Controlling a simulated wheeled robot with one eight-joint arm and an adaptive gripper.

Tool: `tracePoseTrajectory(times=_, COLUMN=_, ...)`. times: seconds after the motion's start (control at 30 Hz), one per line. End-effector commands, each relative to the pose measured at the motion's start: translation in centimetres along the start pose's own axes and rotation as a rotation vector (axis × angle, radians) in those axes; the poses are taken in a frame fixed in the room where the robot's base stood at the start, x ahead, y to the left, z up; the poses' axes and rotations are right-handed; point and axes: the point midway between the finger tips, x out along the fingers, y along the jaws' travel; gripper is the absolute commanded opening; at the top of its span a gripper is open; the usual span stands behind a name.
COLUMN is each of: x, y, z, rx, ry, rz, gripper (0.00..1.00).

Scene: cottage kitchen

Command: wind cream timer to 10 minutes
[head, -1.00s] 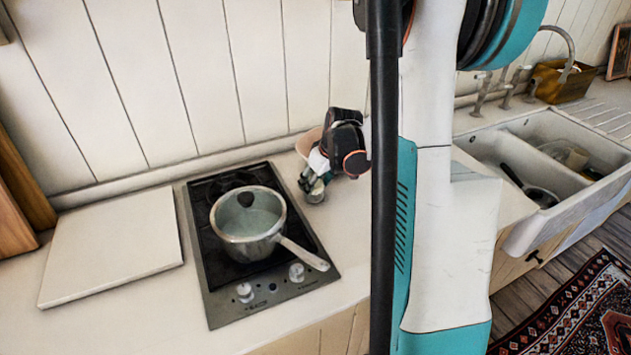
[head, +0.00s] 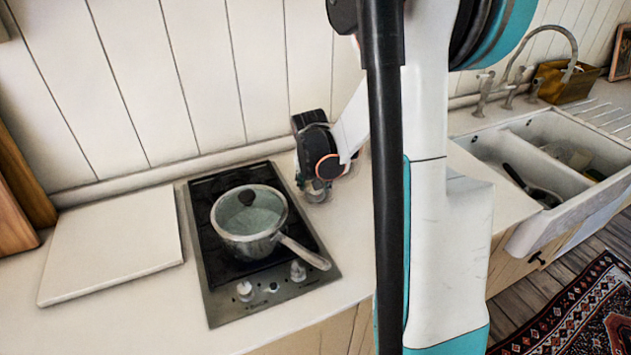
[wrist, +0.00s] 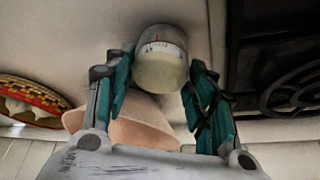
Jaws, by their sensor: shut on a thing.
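The cream timer (wrist: 163,72) shows in the wrist view between my fingers. It is a short round body with a white scale band and a red mark; I cannot read the set minutes. My gripper (wrist: 160,66) is shut on the timer, one teal finger on each side. In the head view my gripper (head: 318,184) is low over the counter just right of the hob, and my wrist hides most of the timer.
A hob (head: 217,292) with a lidded saucepan (head: 247,240) is close on the left, its handle pointing right. A pinkish bowl (wrist: 130,128) and a patterned basket (wrist: 30,88) show in the wrist view. A white board (head: 112,243) lies far left; a sink (head: 478,147) is right.

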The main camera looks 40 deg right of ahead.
Motion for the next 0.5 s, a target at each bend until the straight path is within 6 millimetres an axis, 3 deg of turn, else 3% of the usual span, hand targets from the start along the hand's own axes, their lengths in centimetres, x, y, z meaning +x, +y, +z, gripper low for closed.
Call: tracePoseTrajectory(times=0.5, x=0.03, y=-0.19, z=-0.04, rx=0.186, ry=0.0, rz=0.077, gripper=0.27)
